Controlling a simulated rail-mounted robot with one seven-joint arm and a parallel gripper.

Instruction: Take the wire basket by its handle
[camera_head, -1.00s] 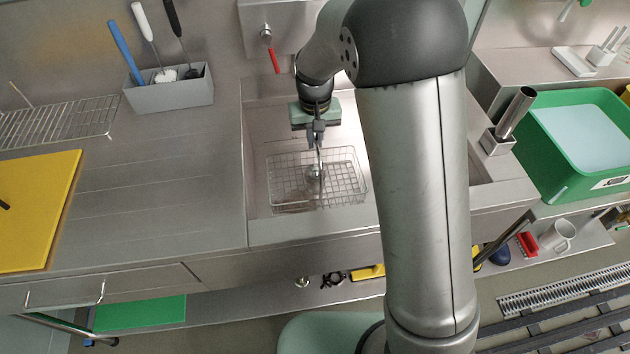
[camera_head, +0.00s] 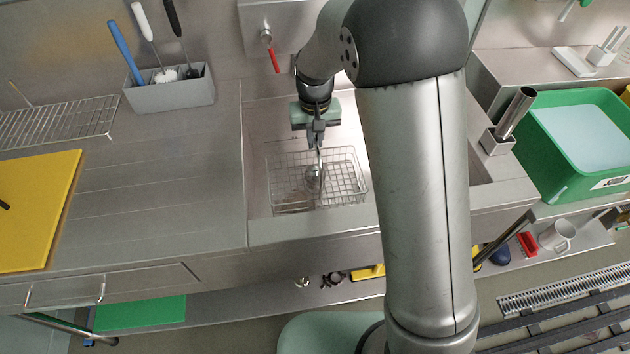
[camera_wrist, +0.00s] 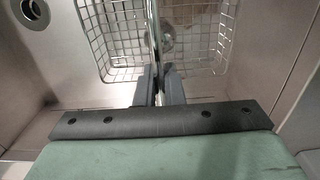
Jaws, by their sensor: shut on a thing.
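The wire basket (camera_head: 345,178) is in the steel sink, with wire mesh sides and a handle (camera_head: 319,158) rising over its middle. In the wrist view the basket (camera_wrist: 215,42) lies beyond the fingers, and its handle (camera_wrist: 153,40) runs as a bar between them. My gripper (camera_head: 317,140) is above the basket and shut on the handle. The fingertips (camera_wrist: 159,86) show close together on either side of the bar in the wrist view. A round metal thing (camera_head: 314,176) shows within the basket's outline; I cannot tell what it is. Whether the basket touches the sink floor is unclear.
The sink (camera_head: 256,165) has walls close around the basket. A grey holder (camera_head: 170,95) with brushes stands at left, a yellow board (camera_head: 40,215) at front left. A steel tube (camera_head: 516,112) and a green tub (camera_head: 570,105) stand at right. The left counter is mostly clear.

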